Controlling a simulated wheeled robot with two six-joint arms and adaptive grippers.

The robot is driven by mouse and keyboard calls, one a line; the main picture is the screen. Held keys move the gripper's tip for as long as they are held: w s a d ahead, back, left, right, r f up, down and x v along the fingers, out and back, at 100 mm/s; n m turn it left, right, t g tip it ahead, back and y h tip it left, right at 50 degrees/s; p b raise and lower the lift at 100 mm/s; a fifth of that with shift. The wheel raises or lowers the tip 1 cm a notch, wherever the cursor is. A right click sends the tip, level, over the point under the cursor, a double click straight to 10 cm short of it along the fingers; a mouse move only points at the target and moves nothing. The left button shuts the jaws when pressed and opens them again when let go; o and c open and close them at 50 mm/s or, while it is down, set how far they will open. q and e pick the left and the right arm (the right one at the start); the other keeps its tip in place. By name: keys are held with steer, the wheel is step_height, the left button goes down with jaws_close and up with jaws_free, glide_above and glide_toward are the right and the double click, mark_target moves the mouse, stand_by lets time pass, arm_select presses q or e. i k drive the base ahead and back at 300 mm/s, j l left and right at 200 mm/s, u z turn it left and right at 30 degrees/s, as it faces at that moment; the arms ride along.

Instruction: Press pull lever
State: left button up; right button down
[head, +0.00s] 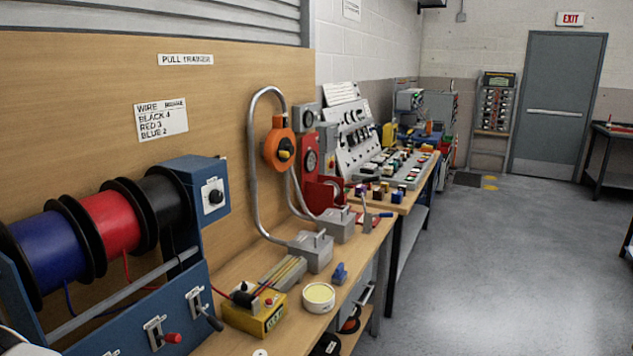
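No label in the head view marks a pull lever, so I cannot tell which lever it is. Two levers are on the front of the blue spool stand (105,330): one with a red grip (171,338) and one with a dark grip (213,322). Farther along the bench, a small upright lever with a red base (369,222) stands near the edge. An orange unit (278,150) hangs on a bent grey conduit (253,200), which runs down to a grey box (311,252).
Blue, red and black wire spools (112,225) fill the left. A yellow box (252,316), a round pale-yellow tub (318,297) and a small blue tool (339,273) lie on the wooden bench (288,342). The floor (500,270) to the right is clear.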

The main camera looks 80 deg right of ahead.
mark_target(373, 179)
steer(key=z, duration=3)
steer(key=k+l+u, duration=0.25)
steer(key=u, duration=0.15)
steer(key=k+l+u, duration=0.35)
steer(key=i+l+u, duration=0.1)
steer(key=i+l, duration=0.25)
steer(key=l, duration=0.15)
steer(key=i+l+u, duration=0.1)
steer(key=i+l, duration=0.25)
steer(key=l, duration=0.15)
steer(key=i+l+u, duration=0.1)
steer(key=i+l, duration=0.25)
steer(key=l, duration=0.15)
steer(key=i+l+u, duration=0.15)
steer(key=i+l, duration=0.2)
steer(key=l, duration=0.2)
steer(key=i+l+u, duration=0.1)
steer(key=i+l, duration=0.15)
steer(key=l, duration=0.35)
steer(key=i+l+u, duration=0.1)
steer(key=i+l, duration=0.15)
steer(key=l, duration=0.35)
steer(key=i+l+u, duration=0.1)
steer(key=i+l, duration=0.15)
steer(key=l, duration=0.4)
steer(key=i+l+u, duration=0.1)
steer(key=i+l, duration=0.15)
steer(key=l, duration=0.4)
